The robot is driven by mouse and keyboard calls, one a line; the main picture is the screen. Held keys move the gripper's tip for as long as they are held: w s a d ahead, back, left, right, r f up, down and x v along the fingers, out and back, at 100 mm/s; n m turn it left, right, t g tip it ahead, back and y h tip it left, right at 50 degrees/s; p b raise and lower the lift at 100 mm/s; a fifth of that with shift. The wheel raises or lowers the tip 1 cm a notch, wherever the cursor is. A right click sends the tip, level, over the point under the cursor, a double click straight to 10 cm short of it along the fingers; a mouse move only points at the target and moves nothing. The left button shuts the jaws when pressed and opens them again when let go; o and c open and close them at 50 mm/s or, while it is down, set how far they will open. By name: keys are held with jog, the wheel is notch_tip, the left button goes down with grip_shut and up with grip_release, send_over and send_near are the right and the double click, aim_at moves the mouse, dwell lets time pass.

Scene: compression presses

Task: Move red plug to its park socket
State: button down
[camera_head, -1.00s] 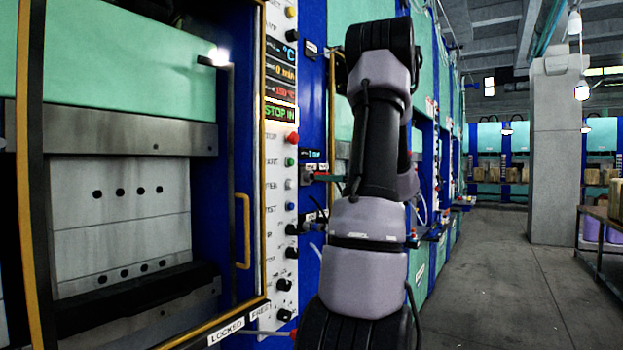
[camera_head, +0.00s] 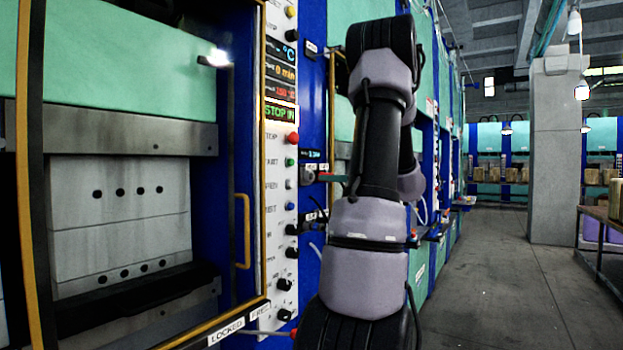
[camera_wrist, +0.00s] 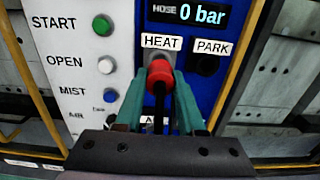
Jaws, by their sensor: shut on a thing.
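The red plug (camera_wrist: 160,73) sits in the wrist view at the socket under the HEAT label (camera_wrist: 161,41). A black cable hangs down from it between my fingers. My gripper (camera_wrist: 161,92) has its two teal fingers closed on either side of the plug. Whether the plug is fully seated in the HEAT socket I cannot tell, as its front is hidden. In the head view my gripper (camera_head: 325,177) is small, beside the press panel.
A hose display (camera_wrist: 189,14) reading 0 bar is above the sockets. A white button panel (camera_wrist: 75,60) with a green START button stands left. A yellow rail (camera_wrist: 236,65) runs close right of PARK. In the head view, open floor (camera_head: 500,290) lies right of my arm.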

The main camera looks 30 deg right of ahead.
jog(key=shift+v, duration=1.75)
jog(key=shift+d+r, duration=0.1)
